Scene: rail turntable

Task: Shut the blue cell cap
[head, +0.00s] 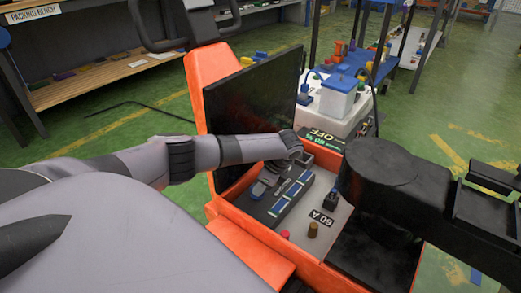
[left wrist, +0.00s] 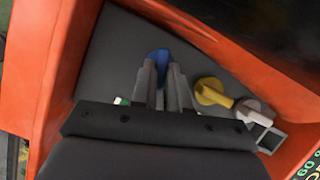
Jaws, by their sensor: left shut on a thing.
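The blue cell cap (left wrist: 158,56) shows in the left wrist view just beyond my fingertips, against a dark grey surface. My left gripper (left wrist: 163,78) is shut on it, with its two fingers close together at the cap. The fingers hide the cap's lower part, so I cannot tell how far it is turned or seated. In the head view my left gripper (head: 262,186) reaches down into the orange truck's open compartment.
A yellow cap (left wrist: 212,92) and a beige cap (left wrist: 252,110) sit right of my fingers. Orange walls (left wrist: 48,85) enclose the compartment, with a raised black lid (head: 258,95) behind.

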